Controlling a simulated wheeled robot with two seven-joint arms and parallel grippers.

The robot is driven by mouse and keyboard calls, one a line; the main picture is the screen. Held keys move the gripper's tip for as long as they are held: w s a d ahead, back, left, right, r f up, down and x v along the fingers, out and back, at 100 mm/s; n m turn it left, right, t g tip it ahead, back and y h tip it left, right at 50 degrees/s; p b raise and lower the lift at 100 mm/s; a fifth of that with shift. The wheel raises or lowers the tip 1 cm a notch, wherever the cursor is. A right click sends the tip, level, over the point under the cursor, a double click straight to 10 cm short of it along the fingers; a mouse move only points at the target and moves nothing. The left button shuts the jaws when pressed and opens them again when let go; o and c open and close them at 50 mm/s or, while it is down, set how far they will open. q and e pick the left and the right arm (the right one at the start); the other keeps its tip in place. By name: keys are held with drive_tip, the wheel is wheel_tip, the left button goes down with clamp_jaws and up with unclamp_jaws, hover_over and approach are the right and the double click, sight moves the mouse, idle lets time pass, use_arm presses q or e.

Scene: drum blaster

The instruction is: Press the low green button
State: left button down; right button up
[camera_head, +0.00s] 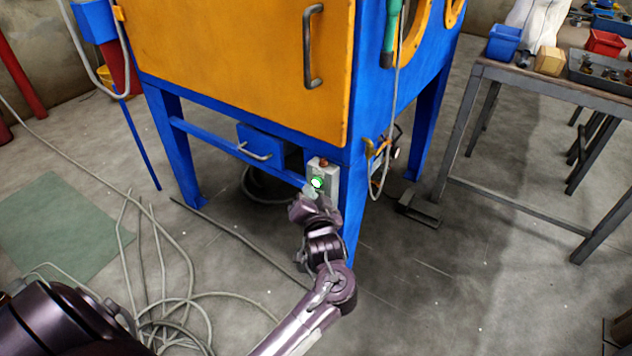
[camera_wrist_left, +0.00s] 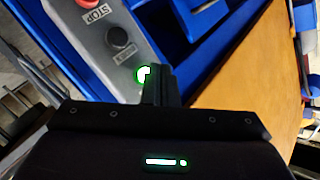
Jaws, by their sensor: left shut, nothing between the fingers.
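A grey control box (camera_head: 331,178) is mounted on the front leg of the blue cabinet, below the orange door. Its green button (camera_head: 317,183) glows at the low end; it also shows in the left wrist view (camera_wrist_left: 143,74), partly hidden by the fingers. My left gripper (camera_head: 309,192) is shut and empty, its fingertips right at the button. In the left wrist view the shut fingers (camera_wrist_left: 158,84) overlap the button's right edge. I cannot tell whether they touch it. My right gripper is in neither view.
A red button (camera_wrist_left: 88,3) near a STOP label and a dark button (camera_wrist_left: 118,37) sit on the same box. The blue cabinet (camera_head: 184,160) stands close behind. Cables (camera_head: 160,290) lie on the floor at left. A workbench (camera_head: 540,82) stands at right.

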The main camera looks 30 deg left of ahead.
use_arm(q)
drive_tip(key=s+p, duration=0.1)
drive_tip(key=s, duration=0.1)
drive_tip(key=s+p, duration=0.2)
drive_tip(key=s, duration=0.1)
drive_tip(key=shift+a, duration=0.2)
idle(0.8)
